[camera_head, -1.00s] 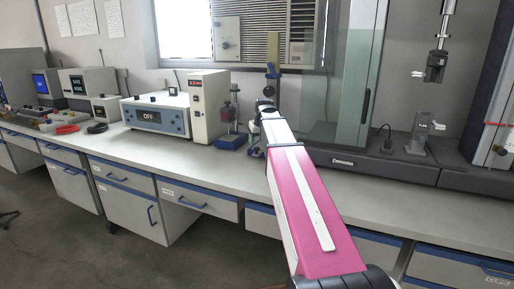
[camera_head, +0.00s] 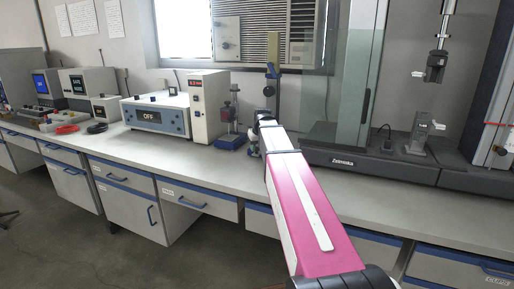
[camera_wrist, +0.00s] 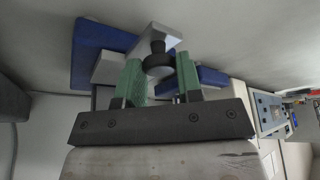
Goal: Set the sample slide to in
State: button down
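In the wrist view, a round dark knob (camera_wrist: 158,62) sits on a pale metal block (camera_wrist: 160,36), with blue plates (camera_wrist: 97,52) to the side. I take this to be the sample slide, but its label and position cannot be read. My gripper (camera_wrist: 160,76) has green fingers standing apart, one on each side of the knob. The knob is at the fingertips; I cannot tell whether they touch it.
A white box reading OFF (camera_head: 152,116), a tall cream unit (camera_head: 208,108) and a small blue-based stand (camera_head: 231,139) are left of my arm on the bench. A dark machine base (camera_head: 372,161) with a glass screen is to the right. The front bench strip is clear.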

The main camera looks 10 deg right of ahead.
jog(key=w+d, duration=0.2)
jog(key=w, duration=0.1)
jog(key=shift+w+d, duration=0.15)
jog(key=shift+w, duration=0.05)
jog(key=c, duration=0.8)
grip_release()
jog(key=v, duration=1.1)
jog(key=shift+f, duration=0.1)
jog(key=shift+s, duration=0.1)
